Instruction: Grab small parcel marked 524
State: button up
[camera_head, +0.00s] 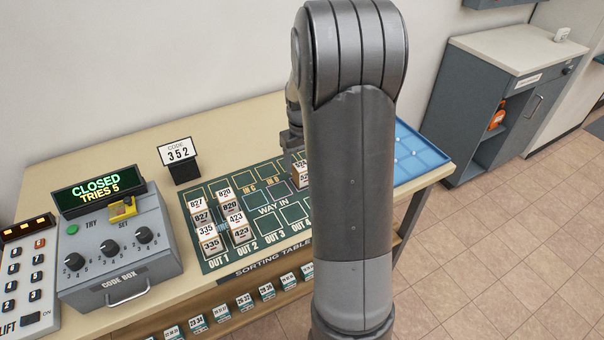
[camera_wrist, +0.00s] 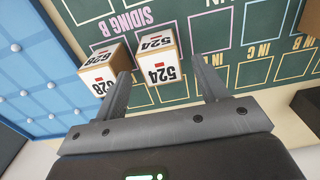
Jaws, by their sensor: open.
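The small parcel marked 524 (camera_wrist: 159,62) is a brown box with white labels on the green mat in the wrist view. In the head view a parcel partly hidden behind my arm shows labels beginning with 52 (camera_head: 301,177). My gripper (camera_wrist: 164,77) is open in the wrist view. Its two fingers reach toward the 524 parcel, which shows between them, nearer the left finger. I cannot tell whether a finger touches it. A parcel marked 628 or 828 (camera_wrist: 104,69) stands just left of it, partly behind the left finger.
The green sorting mat (camera_head: 262,251) holds several parcels marked 827, 820, 335 and 423 (camera_head: 240,236) at its left. A blue tray (camera_head: 425,158) lies at the table's right.

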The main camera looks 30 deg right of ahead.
aim_at(302, 166)
notch_tip(302, 166, down, 5)
jog(key=shift+s+a+f, duration=0.1)
jog(key=shift+s+f, duration=0.05)
jog(key=c, duration=1.1)
